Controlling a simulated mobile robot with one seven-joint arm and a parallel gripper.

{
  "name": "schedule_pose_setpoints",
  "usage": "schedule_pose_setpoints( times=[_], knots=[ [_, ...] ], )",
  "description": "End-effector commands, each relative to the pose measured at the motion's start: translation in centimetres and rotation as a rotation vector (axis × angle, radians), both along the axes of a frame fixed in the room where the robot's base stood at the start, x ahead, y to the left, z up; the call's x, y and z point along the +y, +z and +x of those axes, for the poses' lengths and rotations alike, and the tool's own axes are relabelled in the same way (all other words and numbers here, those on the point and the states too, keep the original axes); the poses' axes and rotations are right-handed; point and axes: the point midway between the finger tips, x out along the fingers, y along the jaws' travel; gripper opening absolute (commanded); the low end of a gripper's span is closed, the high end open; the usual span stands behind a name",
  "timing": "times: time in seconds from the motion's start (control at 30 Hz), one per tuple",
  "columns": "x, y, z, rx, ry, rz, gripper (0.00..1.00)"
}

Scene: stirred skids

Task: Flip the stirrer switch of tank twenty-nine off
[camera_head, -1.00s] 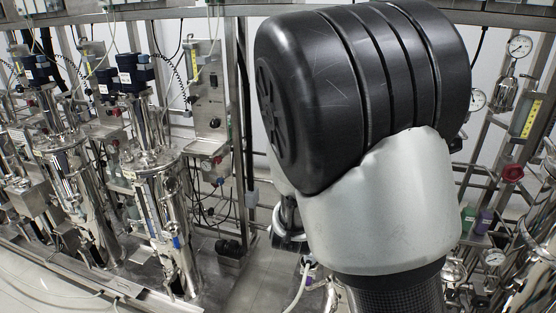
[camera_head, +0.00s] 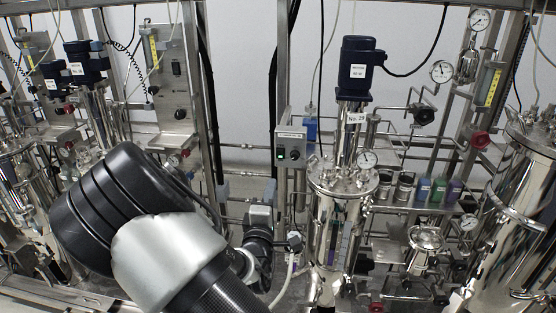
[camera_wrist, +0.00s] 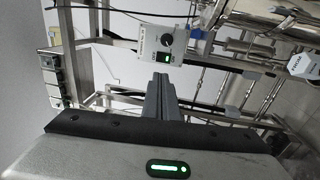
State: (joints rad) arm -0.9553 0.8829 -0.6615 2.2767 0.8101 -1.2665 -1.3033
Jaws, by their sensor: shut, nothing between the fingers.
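Tank twenty-nine (camera_head: 340,215) is a shiny steel vessel labelled No. 29, with a blue motor (camera_head: 360,68) on top. Left of it, a grey control box (camera_head: 291,148) on a post carries a green-lit stirrer switch (camera_head: 281,153) and a dark round knob. The box also shows in the wrist view (camera_wrist: 150,42), turned sideways, with the lit switch (camera_wrist: 164,58) beside the knob. My gripper (camera_wrist: 162,78) is shut and empty, its fingertips pointing at the switch end of the box. They look close to it; I cannot tell whether they touch.
Other tanks with blue motors (camera_head: 83,62) stand at the left, near another control panel (camera_head: 172,75). A large steel vessel (camera_head: 520,210) is at the right. Pipes, gauges (camera_head: 441,71) and frame posts crowd the space around tank twenty-nine.

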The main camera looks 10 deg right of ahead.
Motion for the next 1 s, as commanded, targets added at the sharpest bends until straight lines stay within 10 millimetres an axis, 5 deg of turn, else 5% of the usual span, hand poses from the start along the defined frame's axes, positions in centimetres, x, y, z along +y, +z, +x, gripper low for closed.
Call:
schedule_pose_setpoints(
  times=[0.17, 0.7, 1.0],
  knots=[
    [-0.7, 0.2, 1.7, -0.002, -0.003, 0.002, 0.00],
    [-3.9, 1.5, 11.6, -0.001, -0.002, 0.002, 0.00],
    [-4.3, 1.7, 13.2, 0.001, 0.000, 0.001, 0.00]
  ],
)
